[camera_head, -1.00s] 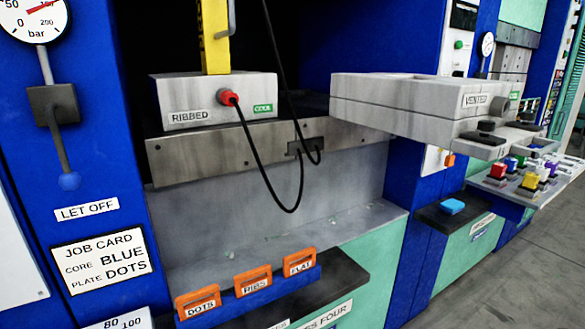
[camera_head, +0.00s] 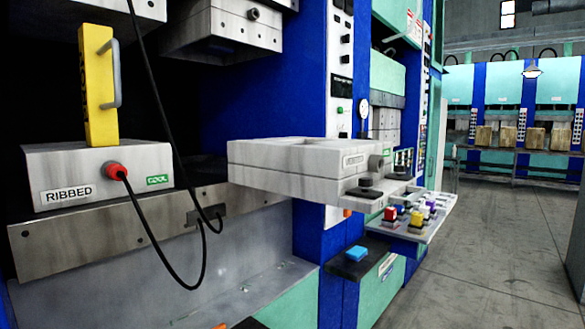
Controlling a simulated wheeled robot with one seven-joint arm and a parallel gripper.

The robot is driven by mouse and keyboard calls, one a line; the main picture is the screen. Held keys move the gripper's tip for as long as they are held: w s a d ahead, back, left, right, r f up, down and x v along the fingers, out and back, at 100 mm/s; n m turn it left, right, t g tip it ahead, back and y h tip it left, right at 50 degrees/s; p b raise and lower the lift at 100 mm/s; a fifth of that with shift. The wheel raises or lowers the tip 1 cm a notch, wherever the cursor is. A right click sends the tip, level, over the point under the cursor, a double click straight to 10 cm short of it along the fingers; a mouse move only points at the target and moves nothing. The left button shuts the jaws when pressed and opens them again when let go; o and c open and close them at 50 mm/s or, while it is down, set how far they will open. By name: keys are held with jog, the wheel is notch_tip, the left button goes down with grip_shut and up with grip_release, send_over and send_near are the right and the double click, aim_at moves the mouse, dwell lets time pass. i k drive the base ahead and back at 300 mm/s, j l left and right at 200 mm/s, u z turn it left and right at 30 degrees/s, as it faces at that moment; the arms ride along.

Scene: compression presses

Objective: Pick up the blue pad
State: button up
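A small flat blue pad (camera_head: 356,253) lies on a dark ledge (camera_head: 372,262) at the lower middle right, below the grey block that juts out. Nothing visible touches it from above. My gripper is not in view.
A pale grey block (camera_head: 290,160) with a label juts out above the ledge. A tray (camera_head: 436,216) with several coloured pieces stands beyond the pad. A block marked RIBBED (camera_head: 100,178), with a yellow upright (camera_head: 99,90) and hanging black cables, is at left. Grey floor (camera_head: 480,260) is clear at right.

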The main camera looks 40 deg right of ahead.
aim_at(356, 254)
jog(key=z, duration=1.25)
